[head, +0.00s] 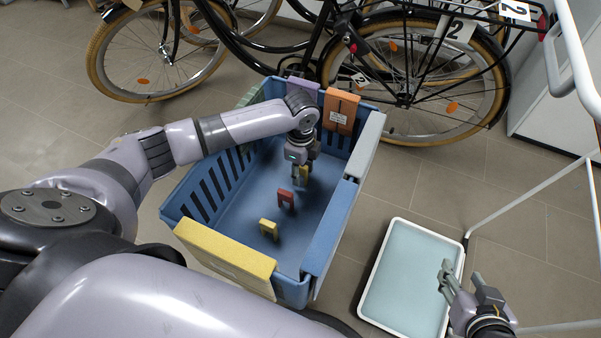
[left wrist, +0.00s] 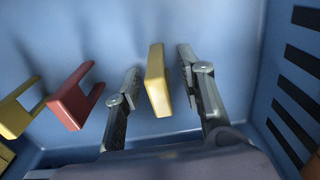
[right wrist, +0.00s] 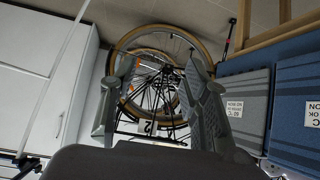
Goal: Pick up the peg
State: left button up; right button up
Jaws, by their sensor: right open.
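My left gripper (head: 300,178) reaches down into a blue crate (head: 336,222). In the left wrist view its two fingers (left wrist: 160,70) stand open on either side of a yellow peg (left wrist: 156,82), with a gap on each side. This peg is partly hidden by the gripper in the head view (head: 304,172). A red peg (head: 287,199) and another yellow peg (head: 268,228) stand apart on the crate floor; both also show at the left of the left wrist view.
A white-rimmed tray (head: 372,268) with a pale blue inside lies right of the crate. Colored panels, including an orange one (head: 341,110) and a yellow one (head: 225,258), hang on the crate's rim. Bicycles (head: 440,75) stand behind. A white rail frame (head: 520,200) is at the right.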

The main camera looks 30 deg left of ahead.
pick_arm(q)
notch_tip(320, 180, down, 2)
jog(key=shift+f, duration=0.1)
pick_arm(e)
jog(key=w+r+t, duration=0.1)
jog(key=w+a+r+t, duration=0.1)
jog(key=r, duration=0.1)
jog(key=shift+w+a, duration=0.1)
jog(key=shift+w, duration=0.3)
pick_arm(q)
jog(key=shift+c, duration=0.2)
jog(key=c, duration=0.8)
pick_arm(e)
jog(key=shift+f, duration=0.1)
